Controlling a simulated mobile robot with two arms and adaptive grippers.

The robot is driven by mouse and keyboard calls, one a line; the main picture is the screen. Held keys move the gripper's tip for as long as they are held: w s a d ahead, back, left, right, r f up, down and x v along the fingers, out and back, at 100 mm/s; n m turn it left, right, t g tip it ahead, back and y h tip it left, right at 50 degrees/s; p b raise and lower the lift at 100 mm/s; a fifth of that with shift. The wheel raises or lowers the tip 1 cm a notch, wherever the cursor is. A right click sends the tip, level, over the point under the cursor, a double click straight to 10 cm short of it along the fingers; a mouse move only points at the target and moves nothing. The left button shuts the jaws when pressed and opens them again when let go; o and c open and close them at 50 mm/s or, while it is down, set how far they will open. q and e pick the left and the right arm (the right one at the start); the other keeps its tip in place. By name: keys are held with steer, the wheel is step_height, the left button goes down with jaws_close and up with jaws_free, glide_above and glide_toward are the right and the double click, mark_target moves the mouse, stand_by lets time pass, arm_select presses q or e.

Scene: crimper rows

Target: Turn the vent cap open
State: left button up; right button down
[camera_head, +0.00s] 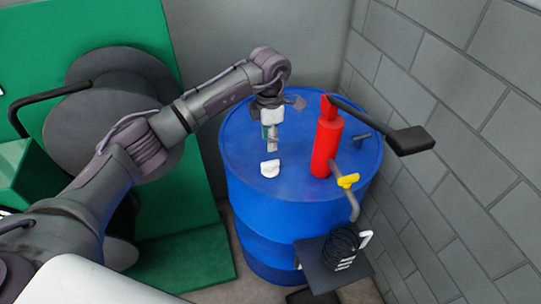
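A blue drum (245,215) stands in the corner. A small white cap-like piece (270,169) sits on the near left part of its top. I cannot tell for sure which of these is the vent cap. My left gripper (277,108) hangs over the far left part of the drum top, pointing down. Its fingers are small and partly hidden, so I cannot tell whether they are open or touching anything. My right gripper is not in view.
A red hand pump (326,140) with a dark lever (408,140) and a yellow valve handle (348,180) rises from the drum's right. A dark shelf (318,270) with a coiled cord hangs in front. A grey block wall (450,100) closes the right; green machinery (195,235) stands left.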

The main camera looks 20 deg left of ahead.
arm_select(q)
glide_above(270, 162)
step_height(270, 162, down, 4)
steer(key=shift+s+f+p, duration=0.15)
steer(key=shift+p, duration=0.3)
step_height(270, 162, down, 4)
steer(key=shift+f+p, duration=0.1)
steer(key=shift+p, duration=0.3)
steer(key=shift+f, duration=0.7)
steer(key=shift+c, duration=0.4)
steer(key=c, duration=0.6)
jaws_close()
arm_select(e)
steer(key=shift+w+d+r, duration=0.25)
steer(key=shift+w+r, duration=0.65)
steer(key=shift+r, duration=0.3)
